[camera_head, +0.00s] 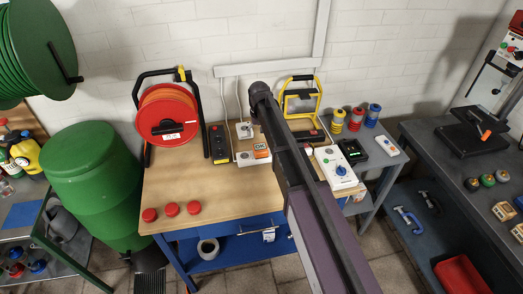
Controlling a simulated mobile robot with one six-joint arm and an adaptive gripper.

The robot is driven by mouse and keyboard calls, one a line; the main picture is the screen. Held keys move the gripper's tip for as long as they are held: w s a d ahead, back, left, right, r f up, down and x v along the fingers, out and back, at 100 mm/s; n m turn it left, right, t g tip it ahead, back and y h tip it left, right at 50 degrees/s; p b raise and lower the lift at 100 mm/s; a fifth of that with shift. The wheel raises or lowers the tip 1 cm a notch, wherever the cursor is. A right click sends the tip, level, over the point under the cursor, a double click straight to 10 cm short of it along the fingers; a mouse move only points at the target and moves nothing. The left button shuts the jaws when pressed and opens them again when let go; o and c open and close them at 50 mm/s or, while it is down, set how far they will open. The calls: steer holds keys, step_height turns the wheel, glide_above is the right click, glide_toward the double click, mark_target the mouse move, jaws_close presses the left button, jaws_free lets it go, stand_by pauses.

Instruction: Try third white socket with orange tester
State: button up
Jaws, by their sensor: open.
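An orange tester (262,154) with a white face marked OK stands at a small wooden board (235,140) on the workbench (190,187). I cannot tell whether it is plugged into a socket or only beside one. A white socket (244,131) shows on the board, and another white piece (245,158) shows left of the tester. Any socket further right is hidden behind my arm. My arm crosses the picture from the lower right to just above the board. The jaws of my gripper cannot be made out.
A red cable reel (167,113) and a black power strip (217,143) stand left of the board. Three red caps (172,209) lie at the bench's front. A white box with a blue dial (341,168) and a yellow-framed lamp (301,100) are to the right.

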mark_target(260, 147)
steer(key=shift+d+f, duration=0.1)
steer(key=shift+f, duration=0.15)
step_height(260, 147, down, 9)
steer(key=b, duration=0.9)
steer(key=shift+r, duration=0.2)
steer(key=shift+c, duration=0.2)
stand_by(1.0)
steer(key=c, duration=1.1)
steer(key=shift+o, duration=0.2)
steer(key=shift+r, duration=0.2)
steer(key=shift+r+p, duration=0.5)
steer(key=shift+p, duration=0.25)
steer(key=shift+r, duration=0.15)
